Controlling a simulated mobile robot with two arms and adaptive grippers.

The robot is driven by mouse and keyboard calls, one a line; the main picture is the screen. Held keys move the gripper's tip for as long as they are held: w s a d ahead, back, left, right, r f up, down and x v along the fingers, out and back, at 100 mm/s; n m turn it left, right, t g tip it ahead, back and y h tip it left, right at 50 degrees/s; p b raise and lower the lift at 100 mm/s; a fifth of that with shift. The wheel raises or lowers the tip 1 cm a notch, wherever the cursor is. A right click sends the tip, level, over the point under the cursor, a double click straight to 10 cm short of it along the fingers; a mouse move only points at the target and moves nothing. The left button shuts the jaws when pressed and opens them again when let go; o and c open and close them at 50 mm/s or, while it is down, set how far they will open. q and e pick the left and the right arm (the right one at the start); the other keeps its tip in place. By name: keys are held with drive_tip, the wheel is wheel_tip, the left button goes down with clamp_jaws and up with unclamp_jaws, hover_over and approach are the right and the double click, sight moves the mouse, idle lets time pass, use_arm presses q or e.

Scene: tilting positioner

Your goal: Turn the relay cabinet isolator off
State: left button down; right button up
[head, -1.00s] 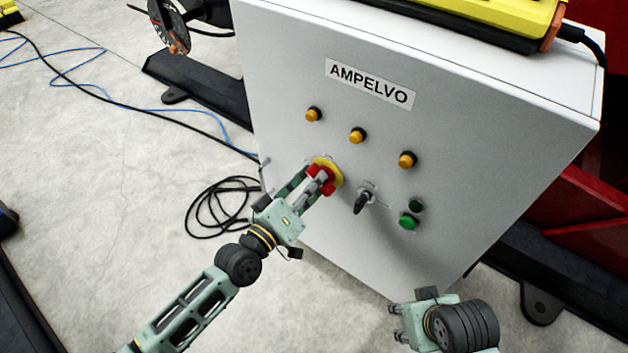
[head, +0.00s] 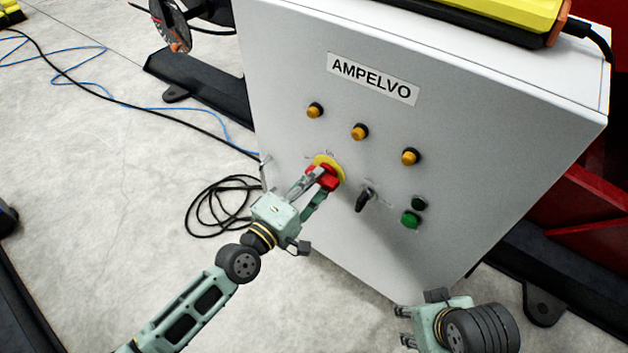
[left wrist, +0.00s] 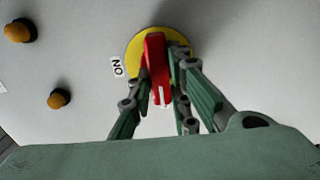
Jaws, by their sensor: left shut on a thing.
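The relay cabinet's isolator is a red handle (head: 329,181) on a round yellow plate (head: 325,160), low on the front of the grey AMPELVO cabinet (head: 450,120). My left gripper (head: 316,183) reaches it from the lower left and is shut on the red handle. In the left wrist view the red handle (left wrist: 155,58) stands between the two fingers, in front of the yellow plate (left wrist: 136,50). An "ON" label (left wrist: 117,68) shows left of the plate. My right gripper (head: 402,326) is open and empty at the lower right, apart from the cabinet.
A black selector switch (head: 363,200) and green buttons (head: 410,219) sit right of the isolator. Three amber lamps (head: 359,132) are above. A coiled black cable (head: 215,205) lies on the floor at left. A yellow case (head: 490,15) rests on the cabinet.

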idle(0.5)
use_arm(q)
drive_tip(key=c, duration=1.6)
unclamp_jaws()
drive_tip(key=shift+c, duration=0.2)
drive_tip(key=shift+s+a, duration=0.1)
drive_tip(key=v, duration=1.1)
drive_tip(key=shift+s+a, duration=0.2)
drive_tip(key=shift+s, duration=0.15)
